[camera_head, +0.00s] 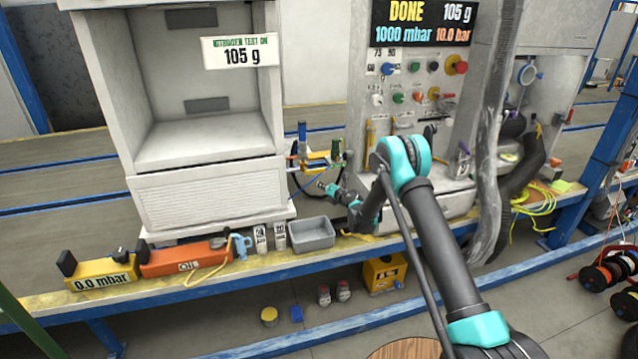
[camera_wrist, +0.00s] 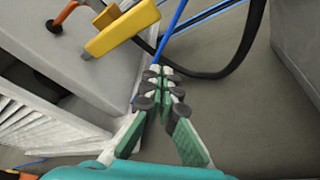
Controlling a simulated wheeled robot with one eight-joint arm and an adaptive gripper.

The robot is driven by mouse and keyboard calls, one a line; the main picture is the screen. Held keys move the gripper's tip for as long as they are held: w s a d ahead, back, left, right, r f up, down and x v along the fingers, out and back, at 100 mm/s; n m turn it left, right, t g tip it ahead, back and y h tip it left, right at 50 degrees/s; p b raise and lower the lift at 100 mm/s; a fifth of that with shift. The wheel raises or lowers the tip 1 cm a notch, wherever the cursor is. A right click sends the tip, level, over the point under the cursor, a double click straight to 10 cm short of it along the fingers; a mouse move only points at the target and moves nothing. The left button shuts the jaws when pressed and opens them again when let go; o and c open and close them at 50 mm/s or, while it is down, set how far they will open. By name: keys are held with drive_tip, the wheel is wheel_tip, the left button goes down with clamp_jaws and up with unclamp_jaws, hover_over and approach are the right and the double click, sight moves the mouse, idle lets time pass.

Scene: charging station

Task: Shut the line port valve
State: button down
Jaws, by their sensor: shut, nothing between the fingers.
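A valve group (camera_head: 318,158) with a yellow lever and a blue upright part sits on the right side of the white cabinet, left of the control panel. In the wrist view a yellow lever (camera_wrist: 122,27) crosses the upper left, angled up to the right. An orange-red handle (camera_wrist: 68,12) shows at the top left corner. I cannot tell for sure which handle is the line port valve's. My gripper (camera_head: 324,186) is below the valve group in the head view. In the wrist view my gripper (camera_wrist: 162,82) is shut and empty, its tips apart from the yellow lever.
A blue hose (camera_wrist: 178,18) and a thick black hose (camera_wrist: 235,58) run just beyond my fingertips. The white cabinet (camera_head: 212,195) stands left of my gripper. A grey tray (camera_head: 312,234) is on the bench below. The control panel (camera_head: 385,115) is to the right; its display (camera_head: 422,24) reads DONE.

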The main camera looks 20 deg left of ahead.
drive_tip(key=s+d+r, duration=0.3)
drive_tip(key=s+d, duration=0.1)
drive_tip(key=s, duration=0.3)
drive_tip(key=w+d+r+m+t+h, duration=0.2)
drive_tip(key=d+r+m+t+h, duration=0.25)
drive_tip(key=d+r+m, duration=0.9)
drive_tip(key=s+d+r+m+h, duration=0.2)
drive_tip(key=d+r+m+h, duration=0.15)
drive_tip(key=d, duration=0.35)
drive_tip(key=s+d+r+m+t+h, duration=0.1)
drive_tip(key=s+d+r+m+h, duration=0.15)
drive_tip(key=d+r, duration=0.4)
drive_tip(key=s+d+r+m+h, duration=0.2)
drive_tip(key=s+d+m, duration=0.1)
drive_tip(key=d, duration=0.5)
drive_tip(key=s+d+f+m+g+h, duration=0.1)
drive_tip(key=s+d+f+m+g, duration=0.25)
drive_tip(key=s+d, duration=0.35)
drive_tip(key=s+d+f+m+g+h, duration=0.1)
drive_tip(key=s+d+f+m+g, duration=0.1)
drive_tip(key=s+d+m, duration=0.5)
drive_tip(key=s+a+f+m+g+y, duration=0.1)
drive_tip(key=s+f, duration=0.4)
drive_tip(key=s, duration=0.8)
drive_tip(key=s+a+f+m+g+y, duration=0.1)
drive_tip(key=s+a+f+g, duration=0.3)
drive_tip(key=s, duration=1)
drive_tip(key=shift+a+f+m+g+y, duration=0.2)
drive_tip(key=shift+f+m+g+y, duration=0.2)
drive_tip(key=shift+f+g+y, duration=0.4)
